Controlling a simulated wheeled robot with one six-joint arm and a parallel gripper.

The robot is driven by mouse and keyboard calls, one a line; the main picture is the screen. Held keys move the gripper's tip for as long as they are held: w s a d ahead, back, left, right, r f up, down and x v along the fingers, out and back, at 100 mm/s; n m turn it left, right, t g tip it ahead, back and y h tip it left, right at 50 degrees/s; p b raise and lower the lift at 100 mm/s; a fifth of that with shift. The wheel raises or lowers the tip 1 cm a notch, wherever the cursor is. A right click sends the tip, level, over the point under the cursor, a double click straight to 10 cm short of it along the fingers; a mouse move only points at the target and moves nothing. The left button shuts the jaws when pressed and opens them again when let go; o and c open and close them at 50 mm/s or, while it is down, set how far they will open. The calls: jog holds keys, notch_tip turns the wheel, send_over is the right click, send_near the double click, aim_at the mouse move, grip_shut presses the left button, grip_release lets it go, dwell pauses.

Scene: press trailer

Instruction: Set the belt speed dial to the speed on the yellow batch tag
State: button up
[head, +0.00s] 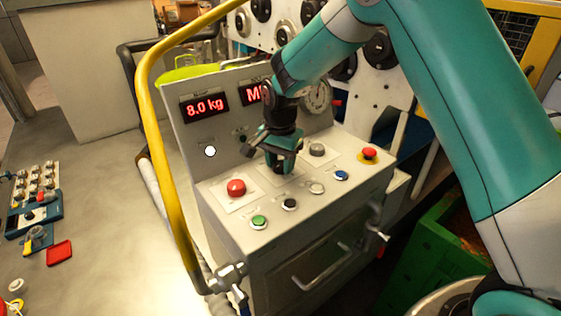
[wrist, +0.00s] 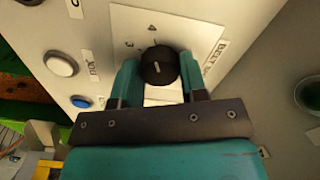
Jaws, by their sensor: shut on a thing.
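The belt speed dial (wrist: 157,66) is a round black knob with a pale pointer line, on a white plate beside a label that begins "BELT". The scale marks are too small to read surely. My gripper (wrist: 157,80) has one finger on each side of the knob and is shut on it. In the head view my gripper (head: 281,158) points down at the panel top and mostly hides the dial. I cannot make out a yellow batch tag in either view.
Around the dial on the console (head: 330,185) are a red button (head: 236,187), a green button (head: 259,222), a blue button (head: 341,175) and a red emergency stop (head: 369,153). A display (head: 204,106) reads 8.0 kg. A yellow rail (head: 146,110) curves along the left.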

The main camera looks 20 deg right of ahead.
aim_at(281, 163)
jog(key=shift+w+r, duration=0.1)
jog(key=shift+r, duration=0.05)
jog(key=o, duration=0.9)
notch_tip(281, 163, up, 17)
jog(key=b, duration=0.3)
jog(key=shift+d+r, duration=0.1)
jog(key=shift+r, duration=0.05)
jog(key=s+a+f+n+y, duration=0.1)
jog(key=s+n, duration=0.4)
jog(key=s, duration=0.5)
jog(key=s+a+f+n+y, duration=0.1)
jog(key=s+a+f+n, duration=0.1)
jog(key=s+n, duration=0.4)
jog(key=s+a+f+n+y, duration=0.1)
jog(key=s+n, duration=0.5)
jog(key=s, duration=0.9)
jog(key=shift+a+f+y, duration=0.4)
jog(key=shift+f+y, duration=0.05)
jog(key=shift+y, duration=0.15)
